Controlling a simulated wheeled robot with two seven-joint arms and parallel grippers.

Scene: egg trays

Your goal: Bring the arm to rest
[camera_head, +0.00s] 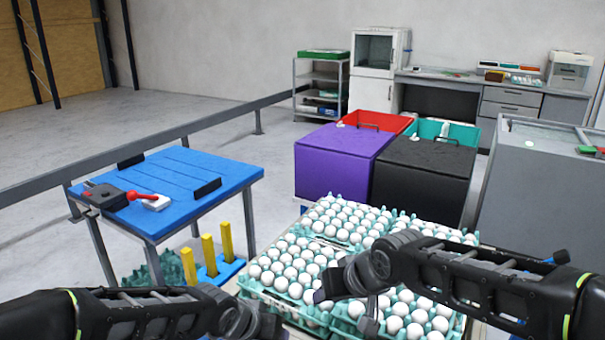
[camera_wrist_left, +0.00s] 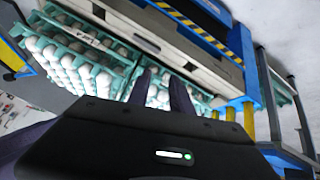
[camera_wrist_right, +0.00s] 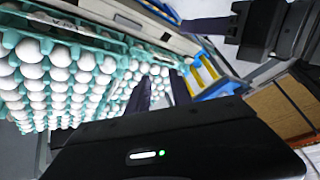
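My left arm comes in low at the left of the head view, with its gripper (camera_head: 268,325) at the bottom edge near the front of the egg trays, partly cut off. In the left wrist view its two dark fingers (camera_wrist_left: 162,92) stand apart with nothing between them. My right arm reaches in from the right over the egg trays (camera_head: 262,290), with its gripper (camera_head: 332,288) above the white eggs. In the right wrist view its fingers (camera_wrist_right: 160,92) are also apart and empty. Whether either touches the trays cannot be told.
Purple (camera_head: 335,165) and black (camera_head: 425,175) bins stand behind the trays, a grey cabinet (camera_head: 535,190) at the right.

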